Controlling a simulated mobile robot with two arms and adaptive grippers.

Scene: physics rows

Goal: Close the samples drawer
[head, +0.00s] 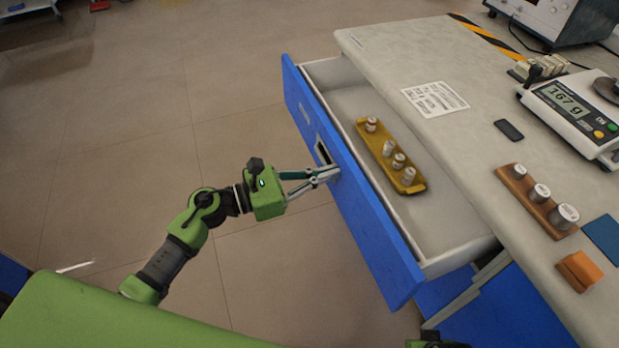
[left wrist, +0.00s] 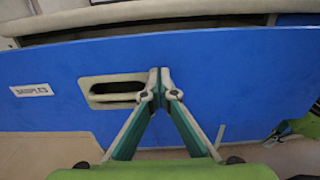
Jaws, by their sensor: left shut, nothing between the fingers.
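The samples drawer (head: 352,193) is pulled out from the bench, with a blue front and a pale inside. Its label (left wrist: 32,90) reads SAMPLES in the left wrist view, left of the recessed handle (left wrist: 112,92). My left gripper (head: 336,172) is shut and empty, its fingertips at the drawer front beside the handle recess. The left wrist view shows its fingertips (left wrist: 159,84) together just right of the recess. I cannot tell for sure whether they touch the front. In the head view, my right gripper is not clearly visible.
Inside the drawer lies a yellow tray (head: 376,150) with several small weights. On the bench top (head: 400,60) are a scale (head: 575,115) reading 167 g, a wooden block with weights (head: 530,200), a paper sheet (head: 435,99) and an orange block (head: 579,270). The floor left of the drawer is clear.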

